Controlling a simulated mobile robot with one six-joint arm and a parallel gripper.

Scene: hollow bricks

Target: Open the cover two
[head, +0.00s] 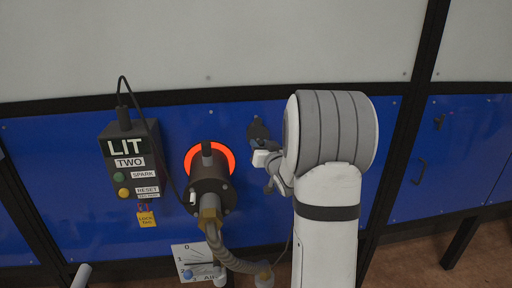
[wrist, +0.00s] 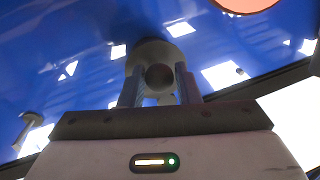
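A dark box (head: 131,160) on the blue wall reads LIT and TWO, with a green and a yellow button. Beside it is a dark cylindrical fitting (head: 212,190) with a glowing orange-red ring behind it and a hose below. My gripper (head: 264,162) is right of the ring, close to a small dark piece (head: 258,130) on the panel. In the wrist view my fingers (wrist: 160,88) are apart, with a round grey part (wrist: 152,56) with a dark centre beyond and between their tips. Contact cannot be told. No part is readable as a cover label.
A yellow tag (head: 146,219) hangs under the box. A white dial plate (head: 192,262) is at the bottom. A black cable arches from the box. A dark frame post (head: 402,130) and a second blue panel with a handle (head: 420,172) stand at right.

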